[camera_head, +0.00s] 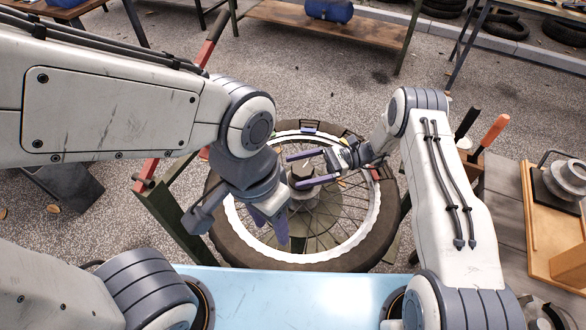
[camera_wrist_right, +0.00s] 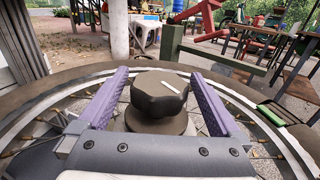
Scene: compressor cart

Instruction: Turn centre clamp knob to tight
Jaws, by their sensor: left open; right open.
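The centre clamp knob (camera_head: 301,172) sits at the hub of a spoked wheel (camera_head: 378,225) lying flat. In the right wrist view the knob (camera_wrist_right: 156,98) is dark and lobed, with a white mark on its top. My right gripper (camera_head: 306,168) is open, with one purple finger on either side of the knob; its fingers also show in the right wrist view (camera_wrist_right: 155,100). Gaps show between fingers and knob there. My left gripper (camera_head: 270,225) is open and empty, pointing down over the wheel's lower left part, apart from the knob.
A green and red stand (camera_head: 172,205) is left of the wheel. A light blue surface (camera_head: 290,295) lies in front. A wooden board with a metal part (camera_head: 545,215) and orange and black handled tools (camera_head: 490,135) are at right. A bench (camera_head: 310,25) stands behind.

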